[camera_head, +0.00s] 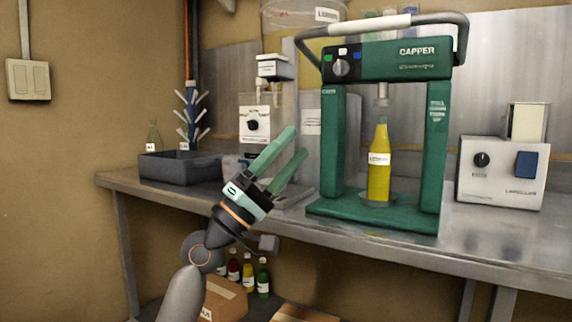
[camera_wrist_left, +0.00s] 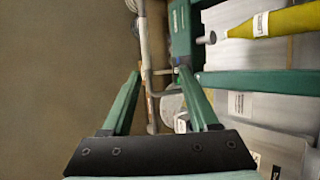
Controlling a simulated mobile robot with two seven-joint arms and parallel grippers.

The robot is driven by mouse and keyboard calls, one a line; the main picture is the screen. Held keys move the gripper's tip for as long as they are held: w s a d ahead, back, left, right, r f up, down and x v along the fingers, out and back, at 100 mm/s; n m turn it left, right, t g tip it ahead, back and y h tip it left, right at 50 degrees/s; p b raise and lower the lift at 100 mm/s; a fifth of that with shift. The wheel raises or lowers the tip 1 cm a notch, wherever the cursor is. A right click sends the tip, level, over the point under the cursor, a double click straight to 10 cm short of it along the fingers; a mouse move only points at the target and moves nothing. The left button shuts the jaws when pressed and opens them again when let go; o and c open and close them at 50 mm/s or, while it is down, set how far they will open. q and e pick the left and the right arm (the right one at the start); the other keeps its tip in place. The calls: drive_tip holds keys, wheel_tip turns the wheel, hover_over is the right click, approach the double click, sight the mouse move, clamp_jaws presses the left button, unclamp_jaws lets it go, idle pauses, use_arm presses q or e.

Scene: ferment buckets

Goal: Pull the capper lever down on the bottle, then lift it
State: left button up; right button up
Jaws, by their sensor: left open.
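The green capper (camera_head: 400,62) stands on the steel bench. Its lever (camera_head: 466,45) is a dark curved bar raised over the top, with a white grip (camera_head: 383,23). A yellow bottle (camera_head: 379,165) stands upright on the capper's base, below the plunger (camera_head: 382,93). In the left wrist view the bottle (camera_wrist_left: 278,22) lies sideways at upper right. My left gripper (camera_head: 296,142) is open and empty, left of the capper and lower than the lever. In the left wrist view, its fingers (camera_wrist_left: 159,72) point toward a pale bar, apparently the lever, beyond them. My right gripper is out of view.
The bench (camera_head: 280,222) holds a dark bin (camera_head: 180,168), a bottle-drying tree (camera_head: 190,118) and a white dial device (camera_head: 256,122) at left. A white labeller (camera_head: 503,172) stands at right. Several bottles and a cardboard box (camera_head: 226,298) are below the bench.

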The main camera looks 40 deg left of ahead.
use_arm(q)
drive_tip(key=shift+s+a+f, duration=0.1)
drive_tip(key=shift+s+f, duration=0.2)
drive_tip(key=shift+c, duration=0.3)
